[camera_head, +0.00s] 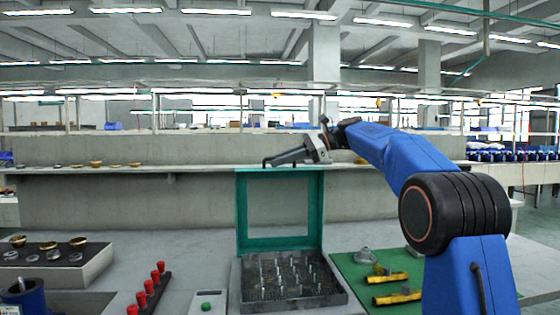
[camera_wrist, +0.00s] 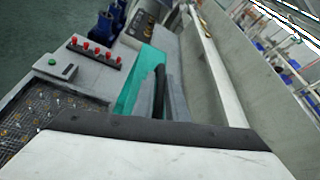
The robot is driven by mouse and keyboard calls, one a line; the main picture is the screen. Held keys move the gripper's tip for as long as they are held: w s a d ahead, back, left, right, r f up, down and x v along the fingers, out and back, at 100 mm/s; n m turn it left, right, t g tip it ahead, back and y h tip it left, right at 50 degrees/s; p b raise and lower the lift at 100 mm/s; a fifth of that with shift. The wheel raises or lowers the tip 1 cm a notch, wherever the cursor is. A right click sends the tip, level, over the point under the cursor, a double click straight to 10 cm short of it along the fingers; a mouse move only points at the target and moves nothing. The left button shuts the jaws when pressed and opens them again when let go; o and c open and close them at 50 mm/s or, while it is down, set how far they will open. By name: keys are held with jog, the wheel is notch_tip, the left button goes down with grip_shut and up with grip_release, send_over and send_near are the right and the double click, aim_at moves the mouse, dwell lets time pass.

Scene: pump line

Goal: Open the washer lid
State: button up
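The washer is a dark basin (camera_head: 290,303) with several upright metal pins on its floor. Its green lid (camera_head: 243,205) is a frame with a large pane and stands upright at the basin's back edge, so the basin is uncovered. A black handle (camera_head: 266,161) sits on the lid's top edge. My gripper (camera_head: 290,157) reaches it from the right.
Left of the washer are a grey box with a green button (camera_head: 207,306) and a rack with several red knobs (camera_head: 151,287). A green mat (camera_head: 350,268) with yellow parts (camera_head: 388,278) lies right. A low wall with a ledge (camera_head: 200,171) runs behind the lid.

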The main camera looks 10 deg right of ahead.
jog(key=shift+o, duration=1.2)
jog(key=shift+d, duration=0.1)
jog(key=v, duration=1.7)
jog(key=shift+d, duration=0.15)
